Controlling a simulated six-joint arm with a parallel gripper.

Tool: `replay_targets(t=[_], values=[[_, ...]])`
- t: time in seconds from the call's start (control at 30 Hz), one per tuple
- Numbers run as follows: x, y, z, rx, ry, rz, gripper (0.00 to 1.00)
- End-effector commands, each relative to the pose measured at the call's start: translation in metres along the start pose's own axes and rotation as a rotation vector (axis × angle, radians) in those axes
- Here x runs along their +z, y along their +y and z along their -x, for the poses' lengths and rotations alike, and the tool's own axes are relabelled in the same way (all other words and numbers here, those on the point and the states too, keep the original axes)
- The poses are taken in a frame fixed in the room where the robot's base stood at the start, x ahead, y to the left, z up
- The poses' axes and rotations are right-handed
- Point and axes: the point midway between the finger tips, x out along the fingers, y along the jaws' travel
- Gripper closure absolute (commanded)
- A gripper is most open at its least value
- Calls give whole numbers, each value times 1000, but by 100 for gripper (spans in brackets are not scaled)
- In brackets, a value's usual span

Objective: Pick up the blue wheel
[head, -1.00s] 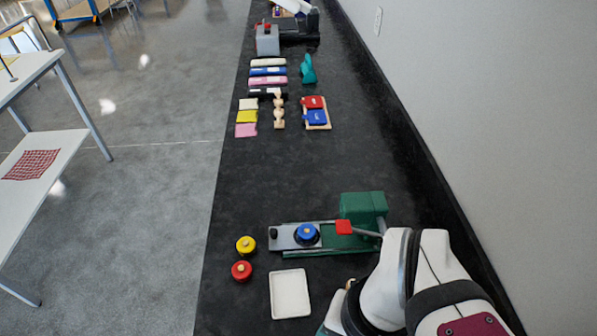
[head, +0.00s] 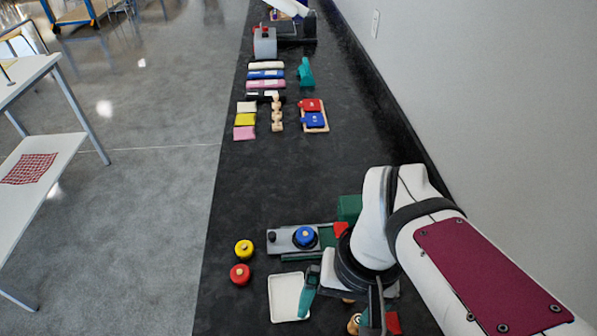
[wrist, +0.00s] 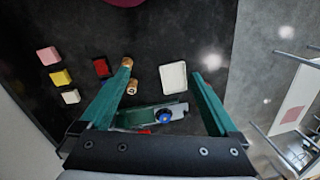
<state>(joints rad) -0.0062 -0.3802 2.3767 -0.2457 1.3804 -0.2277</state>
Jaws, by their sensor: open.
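The blue wheel (head: 305,237) lies on the grey plate (head: 280,238) of a green fixture (head: 349,207). In the wrist view, the blue wheel (wrist: 165,115) shows on the plate between my fingers, nearer the palm side of the picture. My gripper (head: 338,318) has green fingers and is open and empty. In the head view it hangs to the near right of the wheel, beside the white tray. In the wrist view, my gripper (wrist: 161,75) has its fingers wide apart. My arm hides part of the fixture.
A yellow wheel (head: 244,247) and a red wheel (head: 240,274) lie left of the plate. The white tray (head: 284,299) is nearer. Small wooden cylinders (wrist: 127,62) and a red block (wrist: 102,67) lie near my left finger in the wrist view.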

Motion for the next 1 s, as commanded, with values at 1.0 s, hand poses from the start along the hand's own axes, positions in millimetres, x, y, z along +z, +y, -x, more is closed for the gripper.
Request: replay_targets(t=[1.0], values=[[-275, -48, -161, 137, -53, 1413, 4]])
